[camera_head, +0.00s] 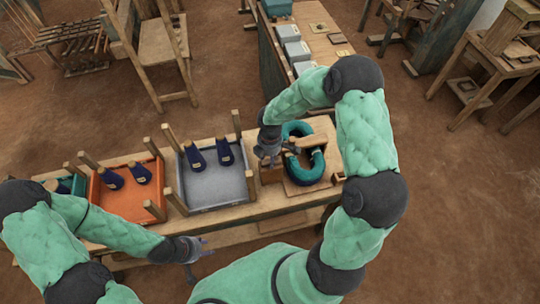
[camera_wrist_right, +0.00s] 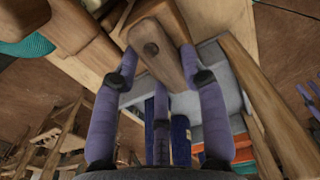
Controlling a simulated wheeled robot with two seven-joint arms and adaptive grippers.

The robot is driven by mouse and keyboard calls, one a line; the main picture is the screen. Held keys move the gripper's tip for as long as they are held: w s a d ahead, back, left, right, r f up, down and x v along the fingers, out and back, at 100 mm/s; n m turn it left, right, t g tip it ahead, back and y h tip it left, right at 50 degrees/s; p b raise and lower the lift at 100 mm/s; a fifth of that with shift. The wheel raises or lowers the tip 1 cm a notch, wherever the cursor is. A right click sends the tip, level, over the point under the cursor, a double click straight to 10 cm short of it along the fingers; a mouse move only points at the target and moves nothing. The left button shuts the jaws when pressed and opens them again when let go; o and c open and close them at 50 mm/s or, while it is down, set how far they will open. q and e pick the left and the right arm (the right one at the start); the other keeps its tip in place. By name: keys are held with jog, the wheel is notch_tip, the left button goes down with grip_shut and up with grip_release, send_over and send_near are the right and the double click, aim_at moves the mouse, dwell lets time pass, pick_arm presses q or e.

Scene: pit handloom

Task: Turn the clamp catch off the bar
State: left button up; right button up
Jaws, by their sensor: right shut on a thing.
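The wooden clamp catch (camera_wrist_right: 158,55) has a dark round pin and sits between the purple fingers of my right gripper (camera_wrist_right: 158,75) in the right wrist view. The gripper is shut on it. In the head view my right gripper (camera_head: 268,158) reaches down at the left side of the clamp, and the catch is mostly hidden by it. The wooden bar (camera_head: 310,142) lies across a teal ring-shaped hank (camera_head: 304,172). Whether the catch overlaps the bar cannot be told. My left gripper (camera_head: 198,258) hangs open and empty in front of the bench.
The bench (camera_head: 250,214) carries a grey tray (camera_head: 215,186) and an orange tray (camera_head: 124,200), each with dark blue spools and upright wooden posts close to my right gripper's left. A second table (camera_head: 325,45) with grey boxes stands behind. Floor in front is clear.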

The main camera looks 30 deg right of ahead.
dwell(0.5)
jog(key=o, duration=1.2)
jog(key=shift+c, duration=0.2)
notch_tip(320, 180, up, 12)
